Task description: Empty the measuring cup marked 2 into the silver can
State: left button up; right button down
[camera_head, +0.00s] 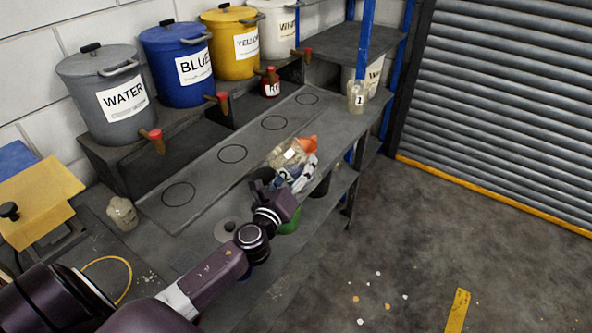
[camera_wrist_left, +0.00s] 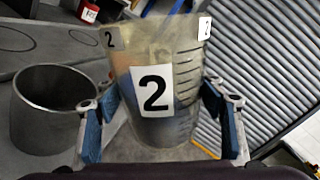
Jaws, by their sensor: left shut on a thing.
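My left gripper (camera_head: 296,176) is shut on the measuring cup marked 2 (camera_head: 286,155), above the right part of the bench. In the left wrist view the clear, scuffed cup (camera_wrist_left: 182,75) stands between my blue finger pads (camera_wrist_left: 160,122), its large 2 label facing the camera. How much is in it is hard to tell. The silver can (camera_wrist_left: 62,112) stands open and upright on the bench, left of the cup and apart from it. In the head view the can is mostly hidden by my wrist. My right gripper is not in view.
Grey WATER (camera_head: 124,101), blue BLUE (camera_head: 193,68) and yellow YELLOW (camera_head: 245,45) tubs with taps line the back shelf. A cup marked 1 (camera_head: 357,96) stands at the bench's far right. An orange object (camera_head: 308,144) shows behind the held cup. The circle-marked board (camera_head: 205,170) is clear.

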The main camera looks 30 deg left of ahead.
pick_arm(q)
jog(key=shift+r, duration=0.1)
dwell(0.5)
jog(key=shift+d+n, duration=0.1)
jog(key=shift+n, duration=0.5)
jog(key=shift+n+b, duration=0.3)
jog(key=shift+b, duration=0.55)
jog(key=shift+n, duration=0.3)
